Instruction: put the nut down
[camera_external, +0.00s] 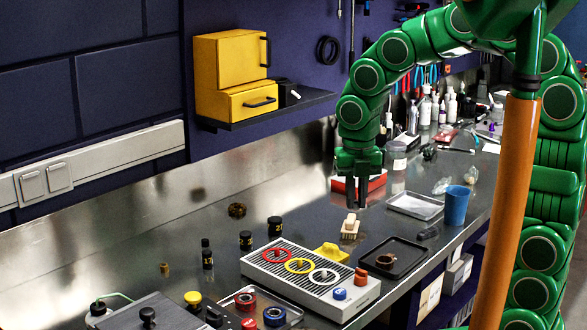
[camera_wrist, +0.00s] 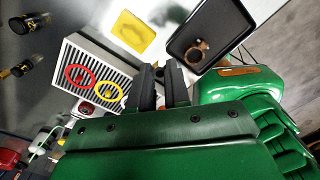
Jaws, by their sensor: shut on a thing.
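The same tray (camera_wrist: 232,57) and ring (camera_wrist: 200,52) show at the top right of the wrist view.
A grey slatted box (camera_external: 318,295) with red, yellow and white rings stands in front, beside a yellow dish (camera_external: 330,253). A blue cup (camera_external: 456,205) and a silver tray (camera_external: 415,206) stand to the right. Small dark bottles (camera_external: 246,241) stand left.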

